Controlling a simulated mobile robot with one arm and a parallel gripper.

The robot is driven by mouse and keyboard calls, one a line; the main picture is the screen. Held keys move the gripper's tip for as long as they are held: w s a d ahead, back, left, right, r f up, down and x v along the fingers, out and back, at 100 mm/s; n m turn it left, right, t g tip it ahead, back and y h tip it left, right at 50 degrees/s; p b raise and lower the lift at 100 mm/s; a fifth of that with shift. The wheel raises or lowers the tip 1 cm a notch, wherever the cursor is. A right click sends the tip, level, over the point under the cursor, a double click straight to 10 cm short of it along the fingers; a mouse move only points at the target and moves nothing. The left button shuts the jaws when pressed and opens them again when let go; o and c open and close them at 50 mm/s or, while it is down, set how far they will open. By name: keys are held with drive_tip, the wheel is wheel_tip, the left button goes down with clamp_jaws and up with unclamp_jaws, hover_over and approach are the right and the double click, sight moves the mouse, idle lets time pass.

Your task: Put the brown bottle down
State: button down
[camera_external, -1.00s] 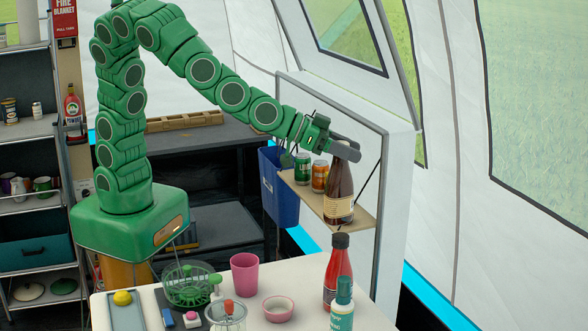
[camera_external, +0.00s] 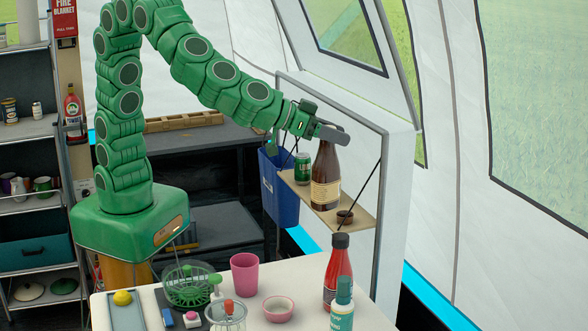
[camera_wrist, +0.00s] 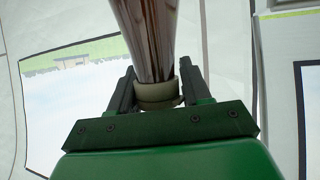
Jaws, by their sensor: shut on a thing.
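The brown bottle (camera_external: 326,172), dark with a pale label, stands about upright over the left-middle part of the small fold-down shelf (camera_external: 362,222). My gripper (camera_external: 333,134) is shut on its upper end. In the wrist view the bottle (camera_wrist: 150,35) rises between the two fingers (camera_wrist: 157,92), with a pale band at the grip. Its base is close to the shelf board; I cannot tell whether it touches.
A green can (camera_external: 302,168) stands on the shelf just left of the bottle. A small brown round thing (camera_external: 344,216) sits on the shelf to its right, near a support cord. A red bottle (camera_external: 337,272) stands on the table in front. A blue bin (camera_external: 279,190) hangs at left.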

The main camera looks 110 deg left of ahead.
drive_tip(key=s+f+n+g+y, duration=0.2)
drive_tip(key=s+f+n+g, duration=0.15)
drive_tip(key=s, duration=0.65)
drive_tip(key=s+f+n+g+y, duration=0.25)
drive_tip(key=s+f, duration=0.25)
drive_tip(key=s, duration=0.6)
drive_tip(key=w+f+t, duration=0.1)
drive_tip(key=w+f, duration=1.1)
drive_tip(key=w, duration=0.2)
drive_tip(key=shift+f, duration=0.3)
drive_tip(key=shift+d+f, duration=0.1)
drive_tip(key=shift+d, duration=0.05)
drive_tip(key=shift+c, duration=2.4)
unclamp_jaws()
drive_tip(key=v, duration=1.2)
drive_tip(key=shift+w+d, duration=0.1)
drive_tip(key=shift+w, duration=0.05)
